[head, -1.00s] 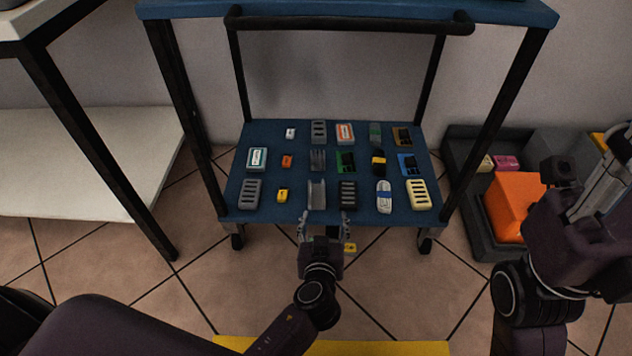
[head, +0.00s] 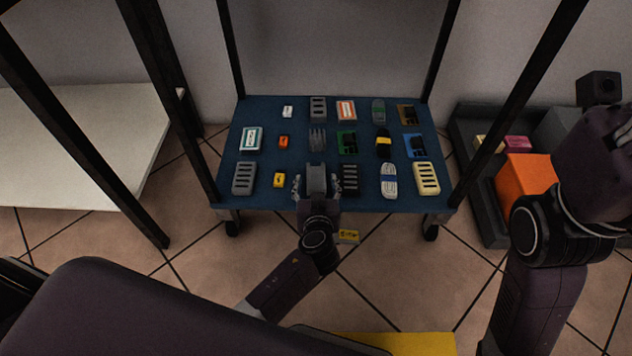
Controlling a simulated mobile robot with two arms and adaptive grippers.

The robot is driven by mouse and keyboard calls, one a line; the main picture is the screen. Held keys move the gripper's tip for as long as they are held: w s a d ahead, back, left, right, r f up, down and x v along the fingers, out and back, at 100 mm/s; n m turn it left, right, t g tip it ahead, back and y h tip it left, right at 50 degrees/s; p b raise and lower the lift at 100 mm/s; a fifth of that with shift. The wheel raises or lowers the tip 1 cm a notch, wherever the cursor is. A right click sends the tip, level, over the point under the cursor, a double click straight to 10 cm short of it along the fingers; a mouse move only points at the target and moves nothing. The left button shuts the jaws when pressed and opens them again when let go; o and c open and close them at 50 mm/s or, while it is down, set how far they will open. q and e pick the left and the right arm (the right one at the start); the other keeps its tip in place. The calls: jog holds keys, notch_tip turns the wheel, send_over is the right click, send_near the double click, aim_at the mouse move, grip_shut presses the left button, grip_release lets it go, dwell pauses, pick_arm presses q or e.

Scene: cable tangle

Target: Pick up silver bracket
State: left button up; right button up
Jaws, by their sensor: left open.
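The silver bracket (head: 316,177), a light grey channel-shaped piece, lies in the front row of the blue lower shelf (head: 268,200) of the cart. My left gripper (head: 316,186) is open, with one finger on each side of the bracket. I cannot tell whether the fingers touch it. The hand covers the bracket's near end. My right arm stands at the right of the head view, but its gripper fingers do not show.
A black slotted block (head: 349,180) lies close to the right of the bracket, and a small yellow piece (head: 279,180) to the left. A grey finned piece (head: 317,139) lies behind. Cart legs flank the shelf. A dark bin with an orange block (head: 525,178) stands at right.

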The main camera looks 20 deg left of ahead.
pick_arm(q)
jog(key=shift+w+a+f, duration=0.1)
jog(key=shift+w+f, duration=0.05)
jog(key=shift+w, duration=0.15)
jog(key=shift+c, duration=0.3)
jog(key=c, duration=1.2)
jog(key=shift+c, duration=0.2)
